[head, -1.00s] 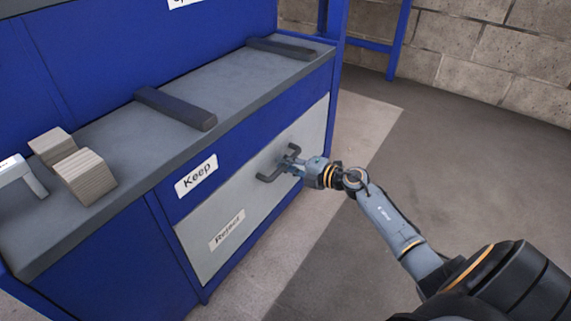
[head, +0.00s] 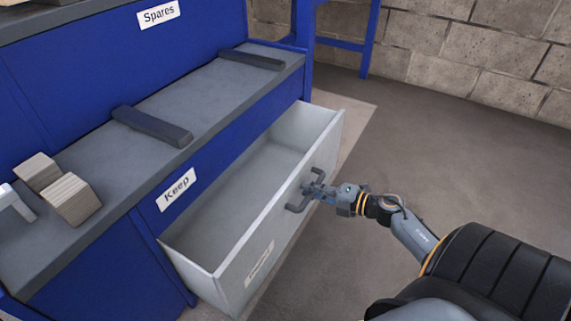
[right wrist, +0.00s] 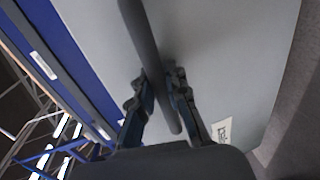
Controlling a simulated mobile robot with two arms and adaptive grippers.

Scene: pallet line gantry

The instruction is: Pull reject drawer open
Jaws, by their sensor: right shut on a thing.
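The reject drawer (head: 283,235) is a grey drawer low in the blue bench, and in the head view it stands well open with its empty inside showing. Its front also fills much of the right wrist view (right wrist: 225,60). A label (head: 259,263) sits on its front. My right gripper (head: 314,190) is shut on the drawer's dark bar handle (head: 297,207). In the right wrist view the handle (right wrist: 145,40) runs between the two fingers (right wrist: 160,95). My left gripper is not in view.
The blue bench has a grey top (head: 205,105) with two dark bars (head: 152,126) and wooden blocks (head: 70,198) on it. A Keep label (head: 176,189) is above the drawer. A block wall (head: 480,55) stands behind. Floor to the right is clear.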

